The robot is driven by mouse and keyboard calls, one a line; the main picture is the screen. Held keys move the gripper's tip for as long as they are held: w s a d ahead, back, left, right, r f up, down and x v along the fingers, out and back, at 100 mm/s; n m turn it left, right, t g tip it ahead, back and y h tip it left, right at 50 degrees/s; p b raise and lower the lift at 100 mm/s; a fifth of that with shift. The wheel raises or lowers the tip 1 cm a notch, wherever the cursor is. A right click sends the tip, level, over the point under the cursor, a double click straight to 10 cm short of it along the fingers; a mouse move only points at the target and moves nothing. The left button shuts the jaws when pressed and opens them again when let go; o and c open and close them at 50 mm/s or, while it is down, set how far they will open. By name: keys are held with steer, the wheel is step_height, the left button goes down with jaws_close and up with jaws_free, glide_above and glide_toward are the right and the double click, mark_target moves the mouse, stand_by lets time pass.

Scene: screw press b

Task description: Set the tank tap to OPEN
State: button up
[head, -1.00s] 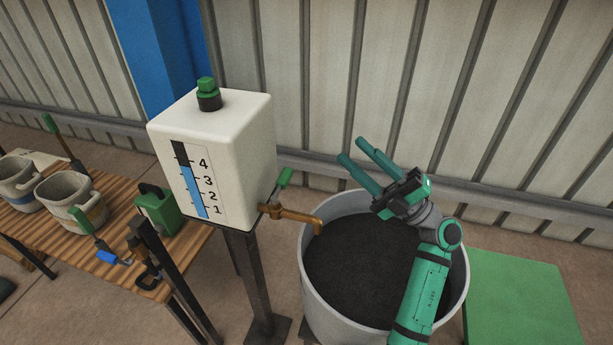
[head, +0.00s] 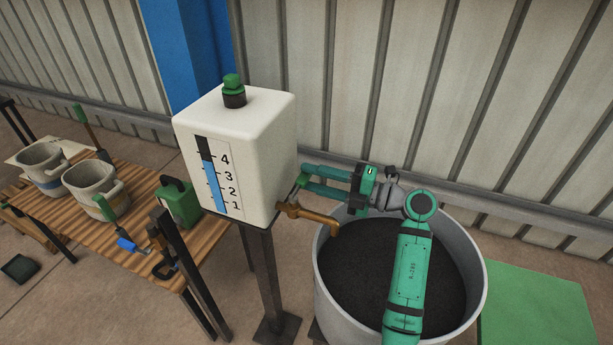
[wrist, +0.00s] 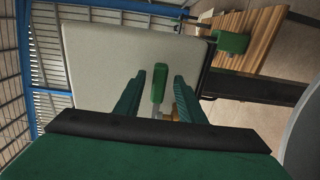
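The white tank (head: 262,135) stands on a dark post, with a level scale on its front and a green-and-black cap on top. Its brass tap (head: 308,213) sticks out from the right side, with the spout over the bin. The tap's green lever (wrist: 160,83) shows in the wrist view between my two fingers, apart from both. My gripper (head: 305,177) is at the tank's right side, by the lever; it is open in the wrist view (wrist: 157,95). In the head view my fingers hide most of the lever.
A round grey bin (head: 474,290) with dark contents stands under the spout and my arm. A wooden table (head: 135,235) at left holds mugs (head: 82,193), a green can (head: 178,203) and tools. A green mat (head: 540,312) lies at right. A ribbed wall is behind.

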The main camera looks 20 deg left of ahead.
steer(key=shift+s+a, duration=0.1)
steer(key=shift+a, duration=1.2)
steer(key=shift+d, duration=0.15)
jaws_close()
